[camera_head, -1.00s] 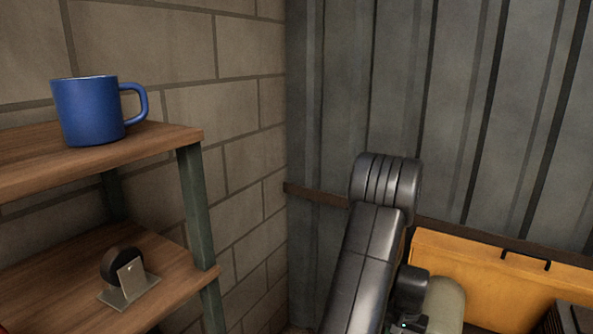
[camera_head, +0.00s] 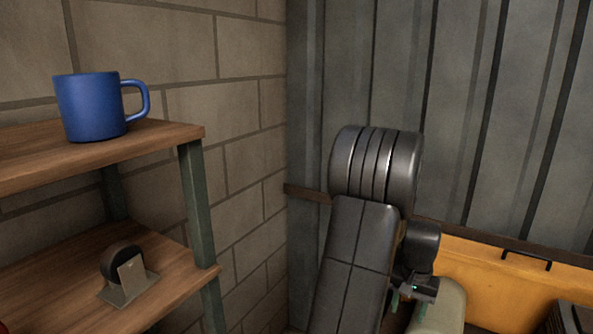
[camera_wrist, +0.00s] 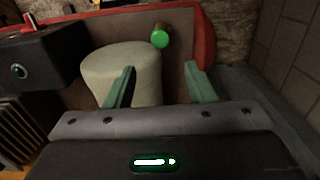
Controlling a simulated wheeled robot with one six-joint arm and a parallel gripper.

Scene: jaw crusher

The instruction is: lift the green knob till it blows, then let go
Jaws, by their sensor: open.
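The green knob (camera_wrist: 160,38) shows in the wrist view, near the top middle, at the end of a short brownish stem. It lies beyond my gripper (camera_wrist: 160,76), between the lines of the two green fingers. The fingers stand wide apart with nothing between them touching. In the head view the knob is not in view, and only part of my gripper (camera_head: 410,292) shows low down beside my arm.
A pale rounded tank (camera_wrist: 122,70) lies behind the left finger, with a dark box (camera_wrist: 40,58) left of it. A red edge (camera_wrist: 207,35) is right of the knob. In the head view, a blue mug (camera_head: 92,108) stands on a wooden shelf (camera_head: 160,138) at left. A yellow panel (camera_head: 485,282) is at right.

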